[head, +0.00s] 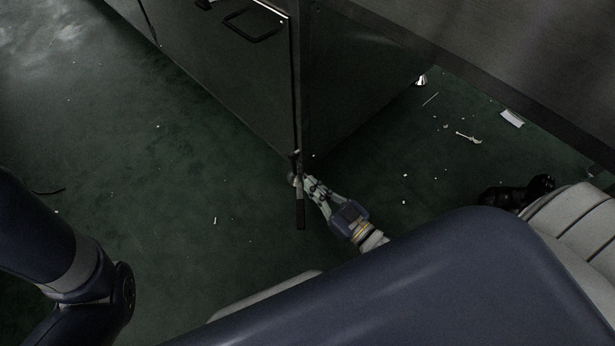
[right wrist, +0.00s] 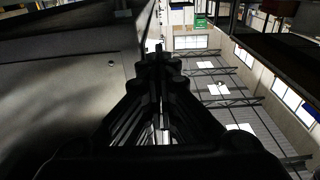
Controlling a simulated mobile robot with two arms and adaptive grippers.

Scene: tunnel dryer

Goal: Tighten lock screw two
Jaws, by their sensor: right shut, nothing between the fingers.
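My right gripper (head: 304,181) is at the bottom corner of the dark cabinet (head: 340,80). Its fingers are shut with nothing held. Beside the fingertips a small pale metal piece (head: 295,179) shows, and a dark upright bar (head: 300,212) stands against the fingers' left side; I cannot tell whether they touch. Which of these parts is lock screw two I cannot tell. In the right wrist view the shut fingers (right wrist: 158,52) point up along a dark panel edge, and no screw is clear there. My left gripper is out of view.
A dark handle (head: 252,24) is on the cabinet's left face. A metal foot (head: 420,80) stands under its right end. The green floor (head: 190,160) is mostly open at left, with small scraps and a white piece (head: 511,118) at right. A large grey panel (head: 520,45) overhangs the upper right.

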